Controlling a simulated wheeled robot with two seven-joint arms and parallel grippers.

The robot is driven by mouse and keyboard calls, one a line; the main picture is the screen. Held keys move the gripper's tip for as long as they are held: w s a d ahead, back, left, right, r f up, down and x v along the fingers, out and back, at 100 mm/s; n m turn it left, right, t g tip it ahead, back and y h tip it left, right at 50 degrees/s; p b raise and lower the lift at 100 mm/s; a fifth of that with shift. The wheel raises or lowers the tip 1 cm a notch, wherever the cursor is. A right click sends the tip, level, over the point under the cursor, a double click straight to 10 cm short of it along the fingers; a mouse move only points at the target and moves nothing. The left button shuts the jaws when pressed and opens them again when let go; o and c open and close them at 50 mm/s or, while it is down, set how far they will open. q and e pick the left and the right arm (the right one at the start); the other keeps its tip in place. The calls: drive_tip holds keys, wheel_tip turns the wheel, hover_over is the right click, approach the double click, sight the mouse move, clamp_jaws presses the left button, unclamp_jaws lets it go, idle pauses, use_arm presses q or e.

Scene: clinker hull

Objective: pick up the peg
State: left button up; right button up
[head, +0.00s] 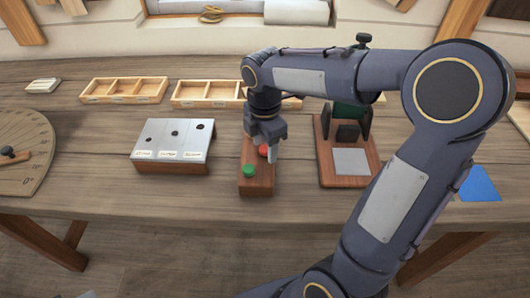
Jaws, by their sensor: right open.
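A dark wooden block (259,183) stands near the front edge of the bench. A red knob (263,150) and a green knob (249,170) show on its top; these look like peg heads, and any shafts are hidden. My right gripper (265,146) points down over the block with its jaws open. Its fingers are close around or beside the red knob; I cannot tell whether they touch it. The green knob is in front of the fingers, clear of them. My left gripper is out of view.
Left of the block is a sloped metal plate (177,137) with several dark holes. On the right is a wooden stand (327,173) with dark uprights and a grey pad. Shallow divided trays (124,90) lie behind. A round dial board (32,165) is at far left.

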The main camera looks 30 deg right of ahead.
sight(264, 148)
drive_tip(key=shift+c, duration=0.3)
drive_tip(key=c, duration=1)
drive_tip(key=shift+r, duration=0.5)
wheel_tip(264, 148, up, 2)
drive_tip(key=shift+r, duration=0.1)
drive_tip(key=s+a+r, duration=0.5)
drive_tip(key=s+r, duration=0.1)
drive_tip(key=s, duration=0.1)
drive_tip(key=s+a+r, duration=0.3)
drive_tip(key=s+r, duration=0.1)
drive_tip(key=shift+a, duration=0.35)
